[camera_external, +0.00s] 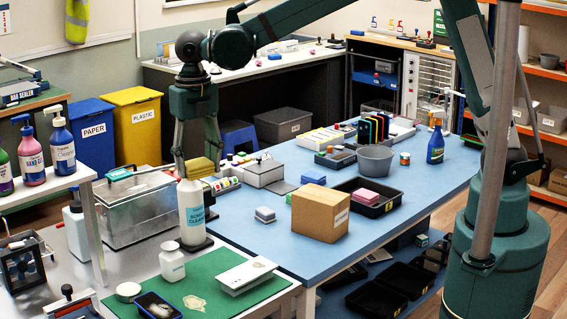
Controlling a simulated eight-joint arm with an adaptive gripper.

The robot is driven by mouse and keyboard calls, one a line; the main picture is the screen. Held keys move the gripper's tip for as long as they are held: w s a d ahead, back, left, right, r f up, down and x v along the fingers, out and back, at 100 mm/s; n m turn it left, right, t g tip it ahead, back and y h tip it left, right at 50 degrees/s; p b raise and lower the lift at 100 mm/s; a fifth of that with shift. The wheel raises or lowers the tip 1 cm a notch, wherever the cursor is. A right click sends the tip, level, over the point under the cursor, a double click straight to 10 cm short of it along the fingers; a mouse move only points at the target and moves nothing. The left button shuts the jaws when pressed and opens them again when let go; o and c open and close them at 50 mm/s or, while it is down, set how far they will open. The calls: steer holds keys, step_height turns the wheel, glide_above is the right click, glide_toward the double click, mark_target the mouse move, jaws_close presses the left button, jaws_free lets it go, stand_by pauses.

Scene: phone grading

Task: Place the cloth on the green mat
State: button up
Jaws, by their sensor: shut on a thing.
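The folded yellow cloth (203,167) shows between the fingers of my gripper (199,164), behind the white cleaner bottle. My gripper points down and looks shut on the cloth; the bottle top partly hides the fingertips, so the exact contact is unclear. The green mat (222,296) lies at the front of the grey bench, in front of the bottle.
The tall white cleaner bottle (196,215) stands close to my gripper. A small white jar (172,262) and a round white tin (128,291) are by the mat's back left. A metal case (140,208) is left; a cardboard box (320,212) stands on the blue table (400,225).

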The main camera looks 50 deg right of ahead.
steer(key=n, duration=0.2)
glide_above(193, 300)
steer(key=f, duration=0.1)
step_height(193, 300, down, 18)
steer(key=shift+r+p, duration=0.2)
steer(key=shift+p, duration=0.1)
steer(key=shift+w, duration=0.1)
steer(key=shift+f, duration=3.1)
steer(key=shift+f, duration=0.1)
steer(key=shift+f+b, duration=0.3)
steer(key=shift+f, duration=1.5)
steer(key=shift+f, duration=0.2)
steer(key=o, duration=0.8)
steer(key=shift+c, duration=0.2)
